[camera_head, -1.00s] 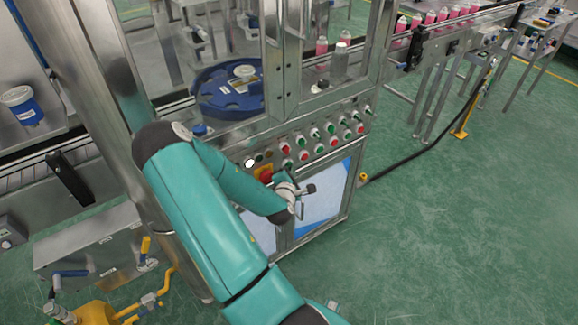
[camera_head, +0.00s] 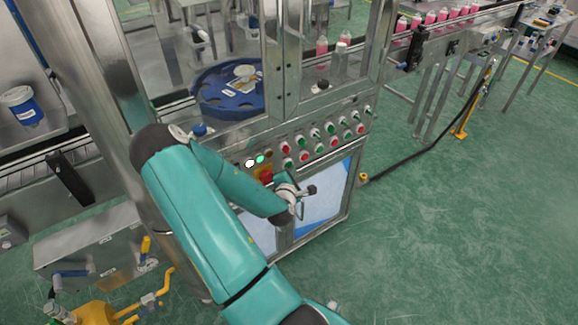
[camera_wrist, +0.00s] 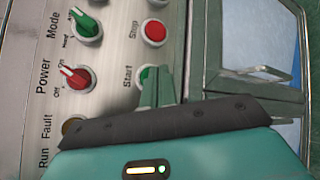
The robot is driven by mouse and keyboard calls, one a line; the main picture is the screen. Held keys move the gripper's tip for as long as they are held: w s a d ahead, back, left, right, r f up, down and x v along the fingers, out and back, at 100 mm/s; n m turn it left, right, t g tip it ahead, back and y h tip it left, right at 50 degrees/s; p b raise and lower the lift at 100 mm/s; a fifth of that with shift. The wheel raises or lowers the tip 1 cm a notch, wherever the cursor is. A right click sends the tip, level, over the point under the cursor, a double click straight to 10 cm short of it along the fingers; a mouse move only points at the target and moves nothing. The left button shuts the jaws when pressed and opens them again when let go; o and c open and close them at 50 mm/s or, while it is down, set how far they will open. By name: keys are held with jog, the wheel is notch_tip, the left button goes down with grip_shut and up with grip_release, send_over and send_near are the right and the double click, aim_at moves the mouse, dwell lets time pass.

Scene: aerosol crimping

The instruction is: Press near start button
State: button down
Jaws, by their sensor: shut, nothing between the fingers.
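The green start button (camera_wrist: 148,74) shows in the wrist view beside its "Start" label, partly hidden by my gripper. My gripper (camera_wrist: 160,84) is shut and empty, with its tip right at the button; I cannot tell whether it touches. In the head view my gripper (camera_head: 294,196) is in front of the machine's lower front, beneath the button panel (camera_head: 318,143). I cannot pick out the same start button for sure in the head view.
In the wrist view, a red stop button (camera_wrist: 154,31), a green mode switch (camera_wrist: 88,26) and a red power switch (camera_wrist: 78,78) are close by. A red emergency button (camera_head: 266,175) sits beside my forearm. Open green floor (camera_head: 440,240) lies right.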

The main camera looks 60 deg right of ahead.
jog(key=shift+s+a, duration=0.15)
jog(key=shift+s, duration=0.15)
jog(key=s, duration=0.1)
jog(key=s+a, duration=0.1)
jog(key=s, duration=0.1)
jog(key=s+a, duration=0.1)
jog(key=shift+s+a, duration=0.15)
jog(key=shift+s, duration=0.05)
dwell(0.3)
dwell(0.6)
